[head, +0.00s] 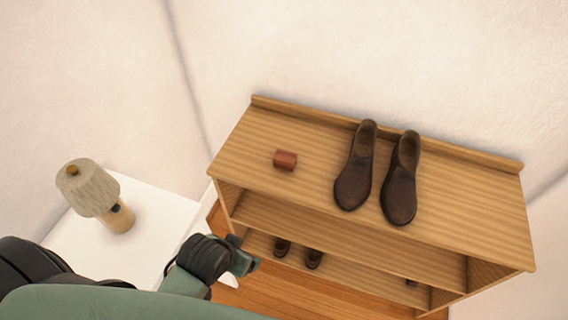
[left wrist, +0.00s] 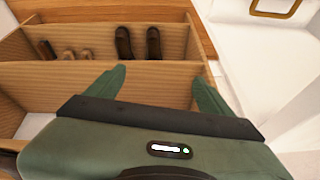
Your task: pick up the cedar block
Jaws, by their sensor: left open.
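The cedar block (head: 285,160), a small reddish-brown block, lies on the top board of the wooden shoe rack (head: 255,187), to the left of a pair of shoes. My left gripper (head: 252,258) is in front of the rack's left end, lower in the picture than the block and apart from it. In the left wrist view my left gripper (left wrist: 160,85) has its two green fingers spread with nothing between them, facing the rack's shelves. The block does not show in that view. My right gripper is not in view.
A pair of dark brown shoes (head: 400,180) stands on the rack's top, which has a raised back edge. More shoes (left wrist: 138,43) sit on a lower shelf. A lamp (head: 88,188) stands on a white table (head: 160,215) at the left. The board around the block is clear.

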